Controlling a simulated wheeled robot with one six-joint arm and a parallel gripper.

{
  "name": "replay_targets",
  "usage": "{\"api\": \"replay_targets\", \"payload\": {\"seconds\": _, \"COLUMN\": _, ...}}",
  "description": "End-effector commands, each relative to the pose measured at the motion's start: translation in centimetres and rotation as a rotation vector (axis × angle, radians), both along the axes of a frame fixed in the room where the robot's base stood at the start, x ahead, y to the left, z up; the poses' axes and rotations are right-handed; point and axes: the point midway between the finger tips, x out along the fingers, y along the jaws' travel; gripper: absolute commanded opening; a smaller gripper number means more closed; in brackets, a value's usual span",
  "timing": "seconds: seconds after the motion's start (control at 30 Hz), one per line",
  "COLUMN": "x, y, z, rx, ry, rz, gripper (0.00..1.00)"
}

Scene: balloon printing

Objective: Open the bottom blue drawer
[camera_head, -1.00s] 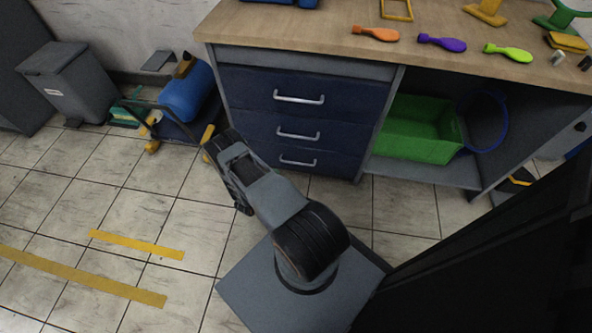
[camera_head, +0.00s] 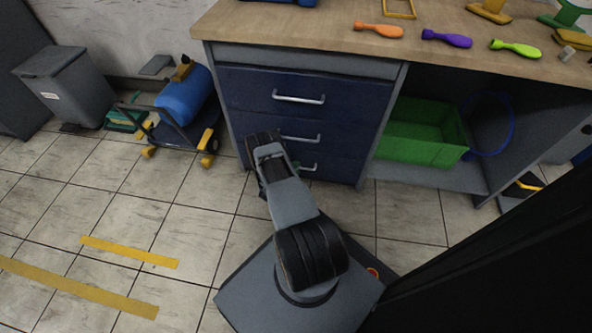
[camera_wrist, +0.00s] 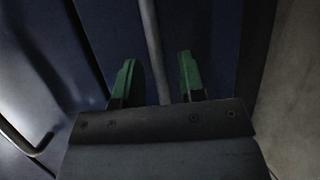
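The bottom blue drawer (camera_head: 338,170) is shut in the cabinet under the wooden worktop. Its pale metal handle (camera_head: 309,168) is partly hidden by my arm in the head view. In the wrist view, a bar handle (camera_wrist: 152,45) runs between the green fingers of my gripper (camera_wrist: 158,68), with a gap on both sides. It looks like the bottom drawer's handle, as the pale floor lies just beyond that drawer front. My gripper is open in front of the drawer. Its fingers are mostly hidden behind my arm in the head view.
The middle drawer (camera_head: 345,136) and top drawer (camera_head: 350,95) above are shut. A green crate (camera_head: 415,150) sits on the shelf to the right. A blue tank on a wheeled cart (camera_head: 185,100) stands left of the cabinet. The tiled floor (camera_head: 150,215) in front is mostly clear.

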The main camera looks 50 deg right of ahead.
Motion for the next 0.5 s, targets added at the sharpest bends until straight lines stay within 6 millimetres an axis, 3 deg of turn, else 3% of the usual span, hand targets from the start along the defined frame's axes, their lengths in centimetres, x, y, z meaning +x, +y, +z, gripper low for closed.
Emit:
{"api": "replay_targets", "payload": {"seconds": 0.47, "x": 0.12, "y": -0.89, "z": -0.12, "rx": 0.0, "ry": 0.001, "rz": 0.0, "gripper": 0.37}}
{"api": "replay_targets", "payload": {"seconds": 0.5, "x": 0.12, "y": -0.89, "z": -0.12, "rx": 0.0, "ry": 0.001, "rz": 0.0, "gripper": 0.33}}
